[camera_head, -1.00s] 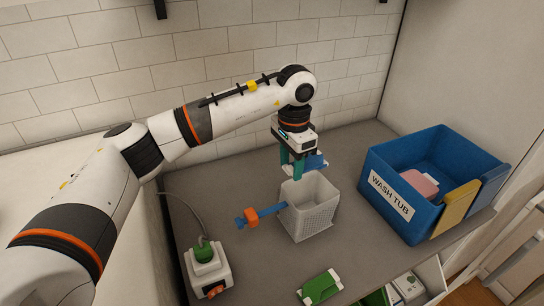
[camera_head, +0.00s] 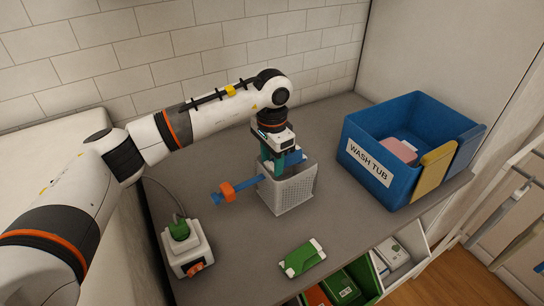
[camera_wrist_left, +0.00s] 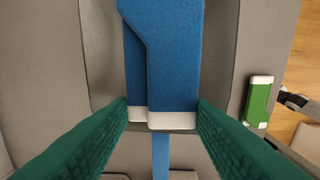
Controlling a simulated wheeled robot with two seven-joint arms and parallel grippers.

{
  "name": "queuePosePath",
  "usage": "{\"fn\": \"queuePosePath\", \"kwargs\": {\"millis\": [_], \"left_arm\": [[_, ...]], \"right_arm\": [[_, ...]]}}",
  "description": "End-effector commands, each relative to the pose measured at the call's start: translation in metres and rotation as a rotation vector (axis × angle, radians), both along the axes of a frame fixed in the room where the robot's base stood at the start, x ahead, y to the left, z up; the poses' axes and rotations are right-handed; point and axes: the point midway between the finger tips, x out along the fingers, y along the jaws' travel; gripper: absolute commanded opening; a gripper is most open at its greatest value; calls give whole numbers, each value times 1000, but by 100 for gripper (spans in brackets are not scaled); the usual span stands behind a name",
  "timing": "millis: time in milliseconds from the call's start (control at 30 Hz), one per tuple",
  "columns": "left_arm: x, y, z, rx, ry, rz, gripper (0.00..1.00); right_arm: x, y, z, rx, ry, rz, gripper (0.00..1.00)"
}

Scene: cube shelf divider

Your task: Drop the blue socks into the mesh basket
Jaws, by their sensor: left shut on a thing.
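The blue socks (camera_head: 296,156), with white cuffs, are held in my left gripper (camera_head: 279,166). The wrist view shows the socks (camera_wrist_left: 170,60) between its two teal fingers (camera_wrist_left: 162,112), gripped near the cuffs. The light grey mesh basket (camera_head: 291,194) stands upright on the counter. The gripper is right over its mouth, with the fingertips at about rim level. The front wall partly hides the fingertips and the lower part of the socks. My right gripper is not in view.
A blue wash tub (camera_head: 366,172) holding a pink item (camera_head: 399,150) stands at right. A blue bar with an orange collar (camera_head: 227,190) sticks out left of the basket. A white device with a green top (camera_head: 187,249) and a green-and-white packet (camera_head: 302,258) are in front.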

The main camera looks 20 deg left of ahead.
Motion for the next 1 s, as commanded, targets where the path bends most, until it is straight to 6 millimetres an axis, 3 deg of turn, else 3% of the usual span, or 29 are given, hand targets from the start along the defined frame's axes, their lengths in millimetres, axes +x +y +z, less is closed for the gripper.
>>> {"fn": "queuePosePath", "kwargs": {"millis": [167,200,333,633,1000], "left_arm": [[0,0,0,0,0,0,23],[0,0,0,0,0,0,51],[0,0,0,0,0,0,70],[0,0,2,0,0,0,70],[0,0,32,0,-1,0,70]], "right_arm": [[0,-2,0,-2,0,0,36],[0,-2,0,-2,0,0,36],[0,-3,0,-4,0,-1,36],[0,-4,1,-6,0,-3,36],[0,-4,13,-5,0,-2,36]]}}
